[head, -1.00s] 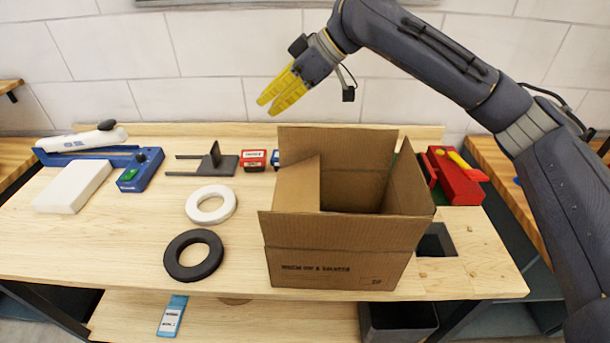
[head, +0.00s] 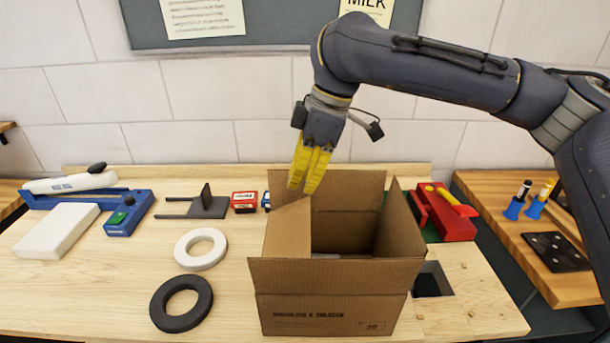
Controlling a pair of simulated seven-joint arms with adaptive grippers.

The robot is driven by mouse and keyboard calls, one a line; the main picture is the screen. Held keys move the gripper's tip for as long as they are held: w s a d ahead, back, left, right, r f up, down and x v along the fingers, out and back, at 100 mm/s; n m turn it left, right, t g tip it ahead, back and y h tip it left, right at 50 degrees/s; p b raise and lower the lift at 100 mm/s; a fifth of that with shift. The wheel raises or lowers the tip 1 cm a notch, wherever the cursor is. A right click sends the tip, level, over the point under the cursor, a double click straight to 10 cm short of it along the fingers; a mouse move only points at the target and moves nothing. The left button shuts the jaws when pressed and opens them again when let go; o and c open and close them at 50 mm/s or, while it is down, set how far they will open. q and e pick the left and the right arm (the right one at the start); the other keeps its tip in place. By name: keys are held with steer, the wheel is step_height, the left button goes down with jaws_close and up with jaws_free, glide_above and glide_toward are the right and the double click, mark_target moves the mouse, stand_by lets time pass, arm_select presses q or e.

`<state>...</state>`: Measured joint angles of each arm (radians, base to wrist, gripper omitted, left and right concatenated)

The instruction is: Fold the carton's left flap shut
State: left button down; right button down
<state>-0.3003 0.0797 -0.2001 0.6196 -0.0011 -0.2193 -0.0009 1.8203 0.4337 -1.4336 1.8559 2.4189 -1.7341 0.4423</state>
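The open cardboard carton (head: 330,312) stands on the workbench with its flaps up. Its left flap (head: 289,229) leans inward over the left part of the opening. The back flap (head: 352,190) and right flap (head: 398,222) stand up. My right gripper (head: 305,189) has yellow fingers pointing down, just above the top of the left flap. The fingers look close together; whether they touch the flap I cannot tell. My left gripper is out of view.
A white ring (head: 200,249) and a black ring (head: 181,303) lie left of the carton. A grey bracket (head: 207,204) and a red box (head: 244,202) sit behind them. A red tool (head: 444,213) and a square hole (head: 431,279) are at the right.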

glide_above(295, 234)
steer(key=x, duration=0.3)
steer(key=d+x, duration=0.1)
steer(key=x, duration=0.2)
steer(key=shift+s+d+f, duration=0.1)
steer(key=shift+d+f, duration=0.05)
steer(key=shift+d, duration=0.05)
steer(key=f, duration=0.1)
steer(key=d+f, duration=0.1)
steer(key=shift+d+f, duration=0.1)
steer(key=shift+f, duration=0.2)
steer(key=shift+d+f, duration=0.3)
steer(key=shift+f, duration=0.3)
steer(key=shift+f, duration=0.1)
